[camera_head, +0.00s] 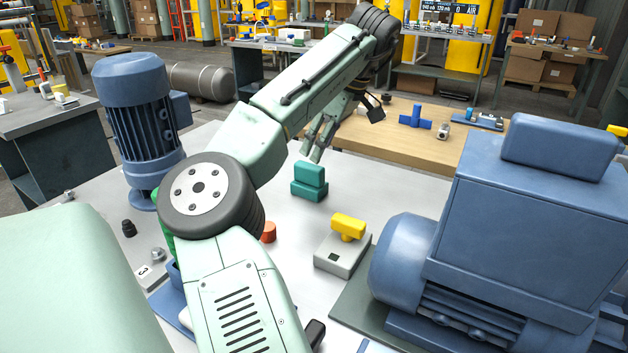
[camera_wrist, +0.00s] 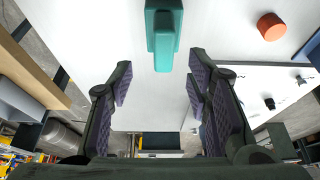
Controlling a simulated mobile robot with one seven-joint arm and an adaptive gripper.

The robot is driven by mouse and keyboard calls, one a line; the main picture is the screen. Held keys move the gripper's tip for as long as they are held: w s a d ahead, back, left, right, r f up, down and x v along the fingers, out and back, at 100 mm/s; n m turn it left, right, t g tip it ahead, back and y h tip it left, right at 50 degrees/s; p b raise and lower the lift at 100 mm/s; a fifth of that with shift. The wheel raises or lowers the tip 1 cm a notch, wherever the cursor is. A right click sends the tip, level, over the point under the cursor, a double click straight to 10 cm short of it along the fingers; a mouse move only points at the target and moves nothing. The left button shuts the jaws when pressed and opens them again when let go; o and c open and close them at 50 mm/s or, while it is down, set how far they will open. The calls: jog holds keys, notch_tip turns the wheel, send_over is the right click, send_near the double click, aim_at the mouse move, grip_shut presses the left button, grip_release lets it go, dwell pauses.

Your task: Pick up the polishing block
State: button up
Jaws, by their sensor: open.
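A teal two-tier block (camera_head: 309,181), which looks like the polishing block, stands on the light grey tabletop (camera_head: 345,205) near the middle of the head view. In the wrist view the teal block (camera_wrist: 163,32) is at the top centre, ahead of the fingertips and between their lines. My gripper (camera_head: 321,143) is above and just behind the block in the head view, pointing down. In the wrist view my gripper (camera_wrist: 158,85) has its fingers wide apart with nothing between them. The block is apart from the fingers, and its top edge is cut off in that view.
A yellow-handled grey box (camera_head: 343,256) stands in front of the block. A red-orange cylinder (camera_head: 268,232) is to its lower left. A blue motor (camera_head: 140,125) stands left, and a large blue machine (camera_head: 500,240) fills the right. A wooden bench (camera_head: 400,146) lies behind.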

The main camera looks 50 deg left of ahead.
aim_at(311, 166)
jog(key=x, duration=0.3)
jog(key=p+x, duration=0.1)
jog(key=x, duration=0.3)
jog(key=shift+s+f+p, duration=0.25)
jog(key=shift+p, duration=0.05)
grip_shut()
dwell(0.4)
